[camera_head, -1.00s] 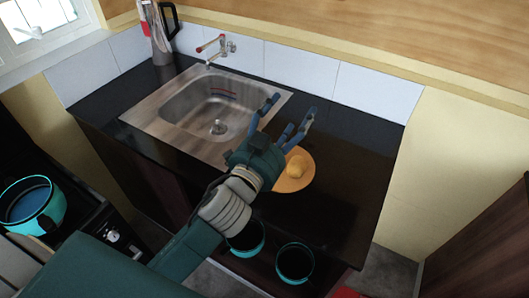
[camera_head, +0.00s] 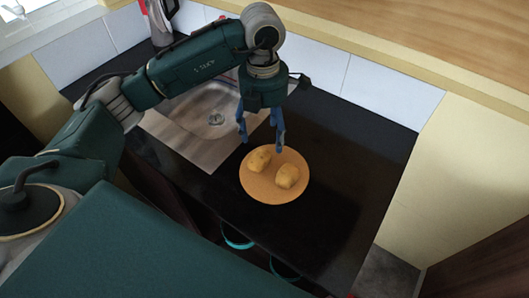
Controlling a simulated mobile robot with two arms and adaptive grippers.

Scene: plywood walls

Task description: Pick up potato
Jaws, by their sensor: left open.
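Two potatoes lie on a round, flat orange-brown board on the dark countertop, in the head view. One potato (camera_head: 259,160) is on the left part of the board (camera_head: 268,194). The other potato (camera_head: 288,176) is to its right and slightly nearer. My left gripper (camera_head: 261,147) points downward with its blue fingers apart and empty. Its fingertips are at the far edge of the board, close to the left potato in the picture; I cannot tell how high above it they are. My right gripper is not in view.
A metal sink (camera_head: 212,118) is left of the board, partly hidden by my left arm. Tiled wall (camera_head: 367,90) runs behind the counter. The dark countertop (camera_head: 350,170) is bare right of the board. Teal-rimmed pots show below the front edge.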

